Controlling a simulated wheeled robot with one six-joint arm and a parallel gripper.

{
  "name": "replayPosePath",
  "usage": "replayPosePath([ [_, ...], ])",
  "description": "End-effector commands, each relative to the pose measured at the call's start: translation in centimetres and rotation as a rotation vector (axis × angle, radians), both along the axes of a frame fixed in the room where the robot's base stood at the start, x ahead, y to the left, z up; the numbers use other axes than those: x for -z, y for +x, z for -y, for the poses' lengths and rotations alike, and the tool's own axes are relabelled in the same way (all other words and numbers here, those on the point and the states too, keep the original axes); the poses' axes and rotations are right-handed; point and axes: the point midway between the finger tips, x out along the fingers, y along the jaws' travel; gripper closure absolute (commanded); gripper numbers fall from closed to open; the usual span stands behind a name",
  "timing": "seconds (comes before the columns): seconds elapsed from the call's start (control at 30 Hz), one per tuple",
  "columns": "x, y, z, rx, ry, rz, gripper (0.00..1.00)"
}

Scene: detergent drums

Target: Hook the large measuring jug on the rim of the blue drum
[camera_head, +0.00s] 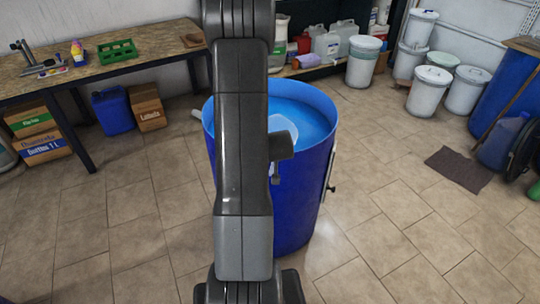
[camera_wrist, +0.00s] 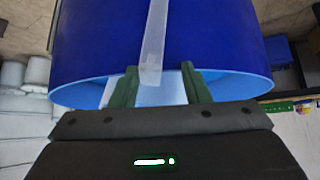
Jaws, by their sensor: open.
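The blue drum (camera_head: 304,190) stands on the floor behind my arm, open at the top with bluish content inside. The measuring jug (camera_head: 284,126) shows as a pale translucent shape inside the drum by the near rim, partly hidden by my arm. In the wrist view, which looks upside down, the drum (camera_wrist: 95,50) fills the middle. The jug's pale strip-like handle (camera_wrist: 154,45) runs along the outside of the wall, and its pale body (camera_wrist: 172,93) shows inside the rim. My gripper (camera_wrist: 160,78) is open, with its dark green fingers on either side of the handle at the rim.
A table (camera_head: 150,68) with a green rack (camera_head: 117,52) is at the left, with cartons (camera_head: 147,107) and a blue canister (camera_head: 113,111) under it. White buckets (camera_head: 430,88) and another blue drum (camera_head: 503,92) stand at the right. The tiled floor around the drum is mostly clear.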

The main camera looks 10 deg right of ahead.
Motion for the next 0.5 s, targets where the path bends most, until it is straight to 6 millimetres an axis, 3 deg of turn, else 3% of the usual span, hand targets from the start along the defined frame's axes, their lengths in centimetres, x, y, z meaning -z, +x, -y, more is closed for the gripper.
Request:
replayPosePath([
  [0.03, 2.7, -1.5, -0.2, 0.008, 0.011, -0.066, 0.55],
  [0.13, 2.8, -1.5, -0.2, 0.008, 0.011, -0.067, 0.55],
  [0.37, 1.6, -2.3, -0.3, 0.009, 0.011, -0.06, 0.55],
  [0.5, -0.3, -3.4, -0.5, 0.007, 0.009, -0.047, 0.55],
])
